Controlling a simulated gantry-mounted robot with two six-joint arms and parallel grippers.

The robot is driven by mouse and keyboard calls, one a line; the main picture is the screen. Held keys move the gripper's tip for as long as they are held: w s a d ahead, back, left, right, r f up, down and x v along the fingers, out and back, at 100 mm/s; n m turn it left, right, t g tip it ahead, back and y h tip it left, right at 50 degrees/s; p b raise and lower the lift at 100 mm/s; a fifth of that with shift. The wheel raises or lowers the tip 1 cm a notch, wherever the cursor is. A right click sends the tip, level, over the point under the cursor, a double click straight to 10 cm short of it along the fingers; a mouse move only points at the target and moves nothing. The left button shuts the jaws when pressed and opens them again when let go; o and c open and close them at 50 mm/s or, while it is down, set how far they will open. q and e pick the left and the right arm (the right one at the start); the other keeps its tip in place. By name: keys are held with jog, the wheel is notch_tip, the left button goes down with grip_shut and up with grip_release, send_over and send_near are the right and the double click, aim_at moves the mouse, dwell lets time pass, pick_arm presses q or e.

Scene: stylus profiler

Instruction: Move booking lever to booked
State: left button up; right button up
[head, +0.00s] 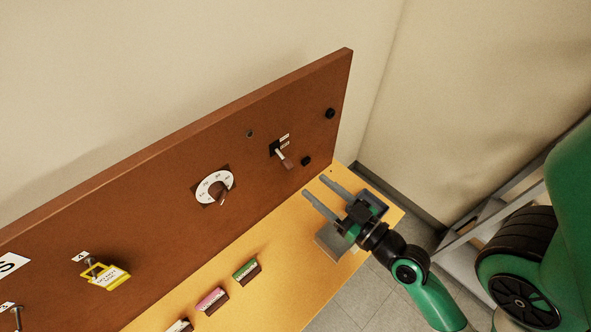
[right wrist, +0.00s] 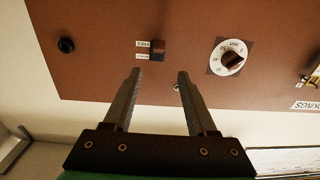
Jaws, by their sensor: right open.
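The booking lever (head: 285,158) is a short pale stem with a brown end, standing out from a black slot on the brown upright panel (head: 150,195). Two small white labels (head: 284,139) sit beside its slot, too small to read surely. In the right wrist view the lever (right wrist: 158,48) shows as a brown block beside the labels, just beyond the fingertips. My right gripper (head: 318,188) is open and empty, its two grey fingers pointing at the panel, below and to the right of the lever and apart from it. My left gripper is not in view.
A white dial with a brown knob (head: 218,190) is left of the lever. A yellow tag (head: 108,275) hangs at left.

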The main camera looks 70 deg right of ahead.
aim_at(288, 165)
jog(key=shift+g, duration=0.3)
jog(key=x, duration=0.7)
jog(key=f+x, duration=0.1)
jog(key=x, duration=0.3)
jog(key=shift+w+d, duration=0.1)
jog(key=shift+d, duration=0.1)
grip_shut()
dwell(0.9)
